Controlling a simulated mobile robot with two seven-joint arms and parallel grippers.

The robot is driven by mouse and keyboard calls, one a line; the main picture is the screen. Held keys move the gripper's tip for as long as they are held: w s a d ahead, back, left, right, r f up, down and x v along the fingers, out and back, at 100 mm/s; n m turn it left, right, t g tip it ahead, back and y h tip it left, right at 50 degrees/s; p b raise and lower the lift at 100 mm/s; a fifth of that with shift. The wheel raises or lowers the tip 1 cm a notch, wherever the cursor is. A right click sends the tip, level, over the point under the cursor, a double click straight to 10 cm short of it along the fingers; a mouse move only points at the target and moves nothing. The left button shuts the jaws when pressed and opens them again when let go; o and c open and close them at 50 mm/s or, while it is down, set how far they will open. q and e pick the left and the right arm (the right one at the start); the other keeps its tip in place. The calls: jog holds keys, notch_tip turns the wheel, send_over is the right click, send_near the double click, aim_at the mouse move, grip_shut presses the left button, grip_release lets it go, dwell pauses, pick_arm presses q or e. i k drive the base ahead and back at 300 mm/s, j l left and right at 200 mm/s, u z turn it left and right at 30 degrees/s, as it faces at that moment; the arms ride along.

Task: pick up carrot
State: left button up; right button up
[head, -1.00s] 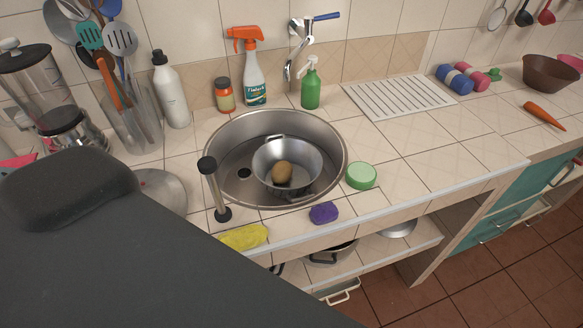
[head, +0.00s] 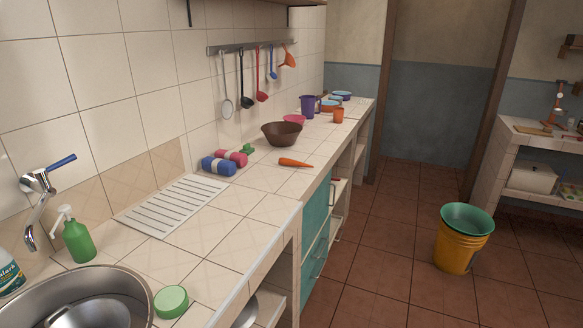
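The orange carrot (head: 296,162) lies on the tiled counter (head: 233,200), close to its front edge and above the teal cabinet front. It lies on its side, with its thick end to the left and its thin tip to the right. Nothing covers it or touches it. Neither of my grippers shows in the head view, so I cannot tell where they are relative to the carrot.
A brown bowl (head: 282,133) stands just behind the carrot. Blue (head: 218,165) and pink (head: 233,157) rolls lie to its left. A drainboard (head: 172,205), sink (head: 30,296) and green sponge (head: 171,301) are nearer. Yellow bucket (head: 460,252) stands on the floor; floor around it is clear.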

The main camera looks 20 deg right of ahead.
aim_at(283, 162)
jog(key=i+l, duration=0.2)
jog(key=l, duration=0.2)
jog(key=i+l, duration=0.15)
jog(key=l, duration=0.2)
jog(key=i+l, duration=0.2)
jog(key=l, duration=0.2)
jog(key=i+l+u, duration=0.1)
jog(key=l, duration=0.25)
jog(key=i+l, duration=0.25)
jog(key=l, duration=0.15)
jog(key=i+l, duration=0.15)
jog(key=l, duration=0.25)
jog(key=i+l, duration=0.2)
jog(key=l, duration=0.2)
